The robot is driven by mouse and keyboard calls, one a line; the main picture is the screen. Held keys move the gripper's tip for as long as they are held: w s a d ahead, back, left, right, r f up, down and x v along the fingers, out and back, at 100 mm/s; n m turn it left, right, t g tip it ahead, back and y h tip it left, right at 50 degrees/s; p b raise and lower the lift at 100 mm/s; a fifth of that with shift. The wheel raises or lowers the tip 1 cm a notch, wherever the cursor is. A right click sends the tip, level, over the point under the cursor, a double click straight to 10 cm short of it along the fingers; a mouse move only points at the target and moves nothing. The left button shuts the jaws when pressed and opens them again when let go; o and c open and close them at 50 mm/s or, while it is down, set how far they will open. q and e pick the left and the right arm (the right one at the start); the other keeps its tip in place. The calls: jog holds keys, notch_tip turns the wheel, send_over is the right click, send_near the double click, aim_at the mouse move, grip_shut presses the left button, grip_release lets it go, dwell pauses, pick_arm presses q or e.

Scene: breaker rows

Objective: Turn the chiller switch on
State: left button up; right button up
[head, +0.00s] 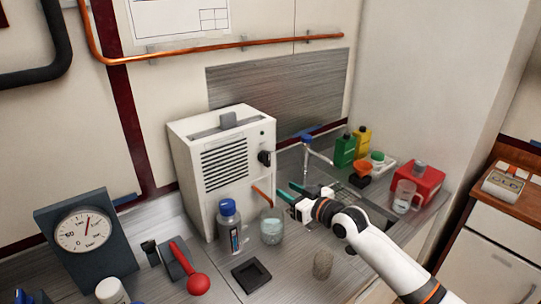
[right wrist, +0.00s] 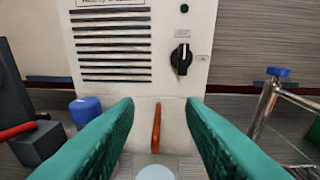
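The chiller is a white box (head: 211,165) with a slatted vent, standing at the back of the metal counter. Its switch is a black rotary knob (head: 264,158) on the front's right side; it also shows in the right wrist view (right wrist: 181,59), its pointer roughly upright, with small labels above and to its right that are too small to read. My right gripper (head: 284,194) is in front of the chiller, apart from and below the knob. Its green fingers (right wrist: 160,130) are spread with nothing gripped between them. My left gripper is not in view.
A glass beaker (head: 271,226) and a blue-capped bottle (head: 229,228) stand near the chiller's front. An orange tube (head: 262,197) comes from the chiller's front. A faucet (head: 307,155) stands right of it. A gauge (head: 84,240) and red-handled tool (head: 191,270) are at left.

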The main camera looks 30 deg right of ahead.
jog(key=t, duration=0.2)
send_near(269, 154)
jog(key=s, duration=0.3)
jog(key=shift+m+h, duration=0.4)
jog(key=w, duration=0.8)
jog(key=w+a+p, duration=0.1)
jog(key=w, duration=0.3)
jog(key=shift+w+r, duration=0.1)
jog(key=shift+w, duration=0.1)
jog(key=shift+c, duration=0.6)
